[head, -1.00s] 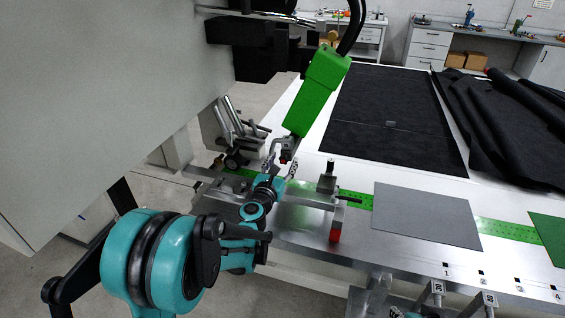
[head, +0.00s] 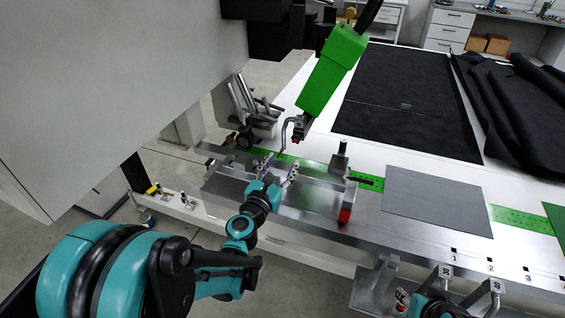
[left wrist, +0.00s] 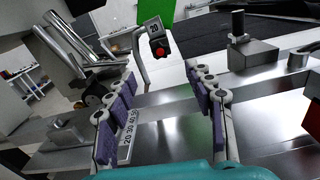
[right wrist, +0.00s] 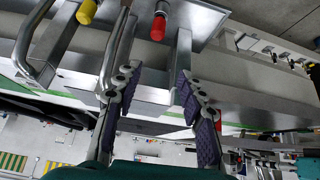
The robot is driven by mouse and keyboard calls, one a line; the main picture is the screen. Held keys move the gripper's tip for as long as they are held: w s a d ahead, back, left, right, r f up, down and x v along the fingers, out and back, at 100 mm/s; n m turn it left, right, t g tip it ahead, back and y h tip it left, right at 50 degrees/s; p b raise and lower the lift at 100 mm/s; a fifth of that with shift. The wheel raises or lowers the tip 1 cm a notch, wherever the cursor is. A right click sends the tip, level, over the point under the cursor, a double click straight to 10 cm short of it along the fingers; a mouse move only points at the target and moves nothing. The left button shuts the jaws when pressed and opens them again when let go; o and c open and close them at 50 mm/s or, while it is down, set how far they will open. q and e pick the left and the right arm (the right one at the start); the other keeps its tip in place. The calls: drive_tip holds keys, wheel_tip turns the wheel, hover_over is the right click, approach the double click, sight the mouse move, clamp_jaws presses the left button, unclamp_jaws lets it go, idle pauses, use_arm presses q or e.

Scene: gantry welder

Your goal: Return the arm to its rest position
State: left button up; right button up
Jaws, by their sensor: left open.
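My left arm reaches in from the lower left of the head view. Its gripper (head: 278,168) is open and empty over the metal fixture plate at the table's near edge. In the left wrist view the two purple-padded fingers (left wrist: 160,78) stand wide apart, with nothing between them. The green welding torch (head: 332,70) hangs just beyond the gripper, its bent nozzle (head: 288,133) apart from the fingers. My right gripper (right wrist: 155,88) shows in the right wrist view with fingers apart, near metal brackets; only a bit of that arm shows at the head view's bottom right.
A clamp block with a black knob (head: 340,158) stands right of the left gripper. A grey sheet (head: 437,200) lies on the table, with black cloth (head: 410,100) behind. The large grey machine housing (head: 110,80) fills the upper left. Bracket handles (head: 445,285) stick out at the front.

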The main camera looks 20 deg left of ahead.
use_arm(q)
drive_tip(key=s+d+f+m+g+h, duration=0.1)
drive_tip(key=s+d+m+g+h, duration=0.25)
drive_tip(key=m, duration=0.65)
drive_tip(key=s+d+m+g+h, duration=0.1)
drive_tip(key=s+d+m+g, duration=0.1)
drive_tip(key=s+d+m, duration=0.55)
drive_tip(key=s+a+f+m+g+y, duration=0.2)
drive_tip(key=s+a+f+m, duration=0.1)
drive_tip(key=s+m, duration=0.3)
drive_tip(key=s+a+f+m+g+y, duration=0.3)
drive_tip(key=s+m, duration=0.3)
drive_tip(key=m, duration=0.5)
drive_tip(key=shift+s+a+f, duration=0.35)
drive_tip(key=shift+a+f, duration=0.25)
drive_tip(key=shift+a, duration=0.05)
